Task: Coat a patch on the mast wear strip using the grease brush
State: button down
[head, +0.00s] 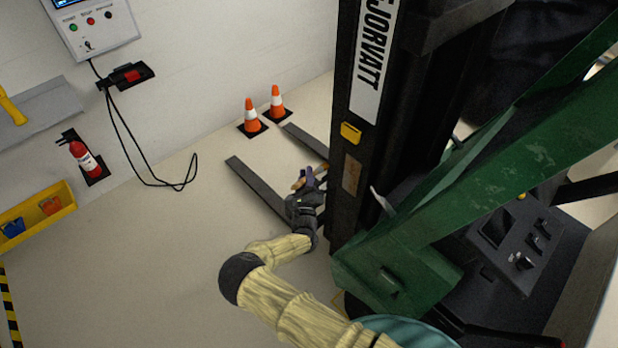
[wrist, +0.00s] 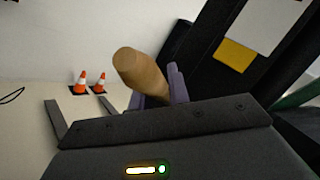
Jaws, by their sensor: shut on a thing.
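The forklift mast (head: 341,215) stands dark and upright right of centre in the head view. A brownish rectangular patch (head: 351,174), which looks like the wear strip, is on its face below a yellow block (head: 350,132). My gripper (head: 308,179) is just left of the mast. It is shut on the grease brush, whose wooden handle (wrist: 140,72) rises between the purple fingers in the wrist view. The brush's bristle end is not clear in either view. I cannot tell whether the brush touches the mast.
Two fork tines (head: 258,190) reach out low behind my gripper. Two orange cones (head: 251,118) stand near the wall. The green forklift frame (head: 480,190) fills the right side. A fire extinguisher (head: 84,158) and a yellow bin (head: 38,215) are at left. The floor between is clear.

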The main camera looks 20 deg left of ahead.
jog(key=s+f+n+t+b, duration=0.1)
jog(key=s+f+b, duration=0.2)
jog(key=f+b, duration=0.5)
jog(key=s+f+n+t+y+b, duration=0.1)
jog(key=s+f+b, duration=0.3)
jog(key=f+b, duration=0.5)
jog(key=s+a+f+n+t+b, duration=0.1)
jog(key=s+f+b, duration=0.3)
jog(key=b, duration=1.8)
notch_tip(320, 180, down, 4)
jog(key=shift+f+n+y, duration=0.25)
jog(key=shift+n+y, duration=0.15)
jog(key=shift+a, duration=0.1)
